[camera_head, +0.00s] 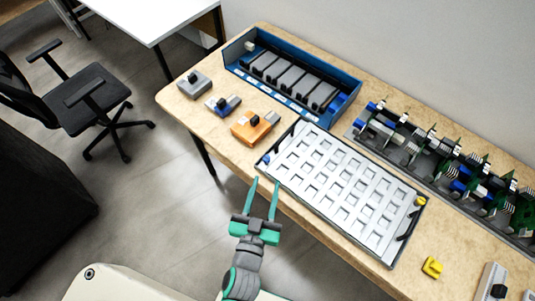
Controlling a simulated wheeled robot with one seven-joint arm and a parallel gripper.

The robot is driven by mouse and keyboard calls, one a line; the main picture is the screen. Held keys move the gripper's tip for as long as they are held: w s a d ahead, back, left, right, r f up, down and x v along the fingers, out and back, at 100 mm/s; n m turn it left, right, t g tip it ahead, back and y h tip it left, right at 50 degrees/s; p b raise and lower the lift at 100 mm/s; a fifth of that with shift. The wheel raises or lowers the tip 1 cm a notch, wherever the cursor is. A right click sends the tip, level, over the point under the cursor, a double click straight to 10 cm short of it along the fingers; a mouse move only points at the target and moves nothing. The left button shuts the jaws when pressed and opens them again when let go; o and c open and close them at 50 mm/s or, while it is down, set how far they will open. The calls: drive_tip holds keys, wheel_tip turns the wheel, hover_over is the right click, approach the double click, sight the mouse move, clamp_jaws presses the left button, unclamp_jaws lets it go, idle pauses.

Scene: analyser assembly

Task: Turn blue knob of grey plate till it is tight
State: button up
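The grey plate (300,190) lies flat on the wooden table, with rows of square recesses in its light top. A small blue knob (266,159) sits at its left end, near the front-left corner. A yellow knob (421,201) is at its right end. My gripper (266,182) is open, with two green fingers pointing up in the picture. It is empty, just below the blue knob and apart from it, near the table's front edge. How tight the blue knob is cannot be seen.
A blue box (234,52) with several grey modules stands behind the plate. A grey block (194,84), a blue-grey block (223,105) and an orange block (254,127) lie to the left. A rack of circuit boards (435,157) stands back right. A yellow piece (432,267) lies front right.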

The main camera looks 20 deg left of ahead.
drive_tip(key=w+a+r+n+y, duration=0.95)
drive_tip(key=w+a+r, duration=0.35)
drive_tip(key=a+r, duration=0.25)
drive_tip(key=s+a+r+n+g+y, duration=0.1)
drive_tip(key=a+r+n+g+y, duration=0.15)
drive_tip(key=a+n+g, duration=0.55)
drive_tip(key=s+a+r+n+g+y, duration=0.15)
drive_tip(key=a+r+n+g, duration=0.25)
drive_tip(key=a+n, duration=0.5)
drive_tip(key=n+g+h, duration=0.5)
drive_tip(key=n+h, duration=1.1)
drive_tip(key=n, duration=0.2)
approach(267, 158)
wheel_tip(267, 158, down, 8)
drive_tip(key=shift+f, duration=0.15)
